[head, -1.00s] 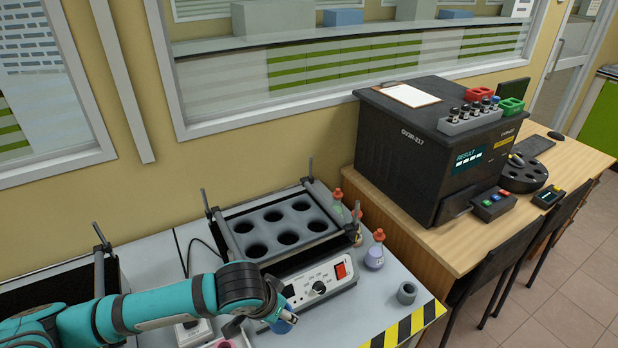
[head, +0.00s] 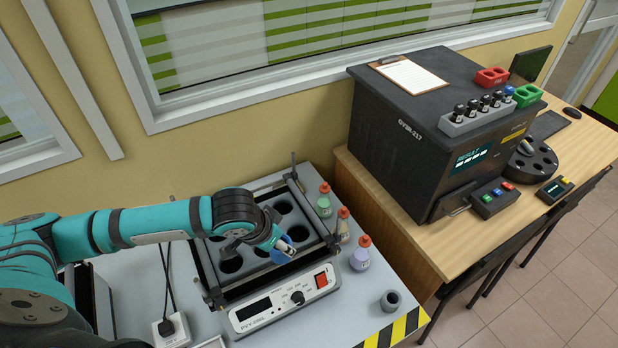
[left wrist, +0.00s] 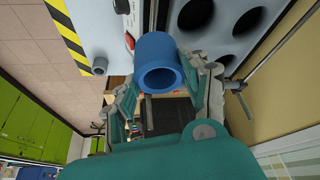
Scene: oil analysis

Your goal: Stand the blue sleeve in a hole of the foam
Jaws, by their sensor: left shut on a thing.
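My left gripper (head: 276,241) is shut on the blue sleeve (head: 285,249). In the head view they are above the front right part of the foam (head: 254,261), which has several round holes and sits in the frame of a white control unit. In the left wrist view the sleeve (left wrist: 159,66) shows as an open blue tube between the fingers. The foam's dark holes (left wrist: 195,14) lie beyond it at the upper right, apart from the sleeve. The gripper arm hides part of the foam in the head view. My right gripper is not in view.
Bottles with red caps (head: 359,259) stand right of the shaker frame. A grey ring (head: 390,301) is near the striped table edge. Upright rods (head: 293,166) rise at the frame's corners. A black analyser (head: 435,130) stands on the wooden desk.

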